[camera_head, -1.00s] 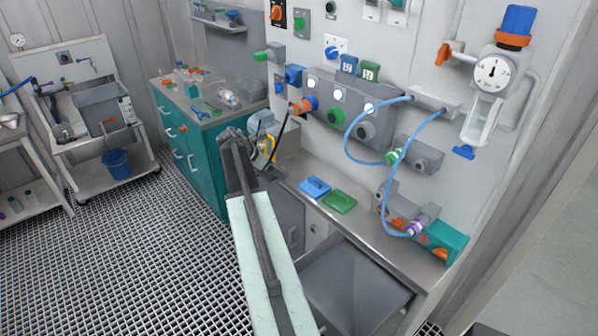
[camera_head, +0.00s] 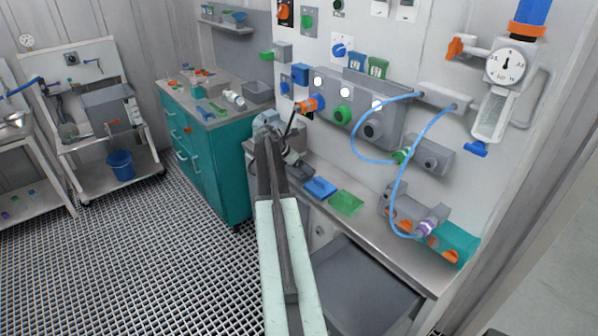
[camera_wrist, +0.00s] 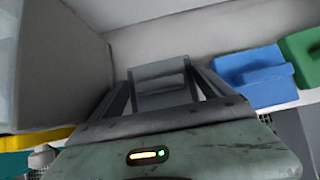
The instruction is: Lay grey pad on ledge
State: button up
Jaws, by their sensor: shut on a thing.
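My gripper (camera_wrist: 163,92) is shut on the grey pad (camera_wrist: 160,82), a small grey block between the two fingers in the wrist view. In the head view my gripper (camera_head: 292,158) is at the left end of the metal ledge (camera_head: 372,232), and the pad cannot be made out clearly there. A blue pad (camera_head: 320,188) and a green pad (camera_head: 346,202) lie side by side on the ledge, to the right of my gripper. The blue pad (camera_wrist: 255,76) and green pad (camera_wrist: 304,56) also show at the right of the wrist view. Whether the grey pad touches the ledge cannot be told.
A grey box (camera_wrist: 50,60) stands close on the left in the wrist view. A teal and grey valve assembly (camera_head: 440,240) with a blue hose sits at the ledge's right end. An open grey drawer (camera_head: 360,285) juts out below. Bare ledge lies right of the green pad.

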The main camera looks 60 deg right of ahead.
jog(key=shift+f, duration=0.1)
jog(key=o, duration=1.1)
jog(key=shift+r, duration=0.4)
jog(key=p+v, duration=0.9)
jog(key=v, duration=0.2)
jog(key=shift+w+a+r, duration=0.1)
jog(key=shift+a+r, duration=0.1)
jog(key=shift+a, duration=0.15)
